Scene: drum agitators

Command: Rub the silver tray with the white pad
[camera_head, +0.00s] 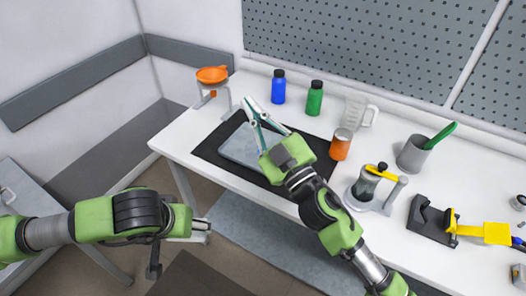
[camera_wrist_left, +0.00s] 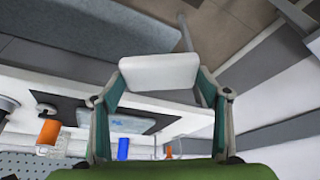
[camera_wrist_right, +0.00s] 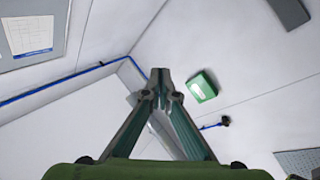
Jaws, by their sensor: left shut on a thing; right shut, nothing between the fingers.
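The silver tray (camera_head: 238,151) lies on a black mat (camera_head: 211,150) on the white table, partly hidden behind my right gripper. It also shows in the left wrist view (camera_wrist_left: 135,123). The white pad (camera_wrist_left: 159,72) is between the fingertips of my left gripper (camera_wrist_left: 160,84), which is shut on it. In the head view, my left gripper (camera_head: 204,231) is in front of the table, apart from the tray, and I cannot make out the pad there. My right gripper (camera_head: 250,106) is over the tray area, shut and empty. Its fingertips meet in the right wrist view (camera_wrist_right: 161,76).
An orange funnel on a stand (camera_head: 212,75) is at the table's left end. Blue (camera_head: 278,88) and green (camera_head: 314,99) bottles stand behind the mat. An orange cylinder (camera_head: 341,145) stands at its right. A grey cup (camera_head: 413,155) and yellow-handled tools (camera_head: 485,233) are further right.

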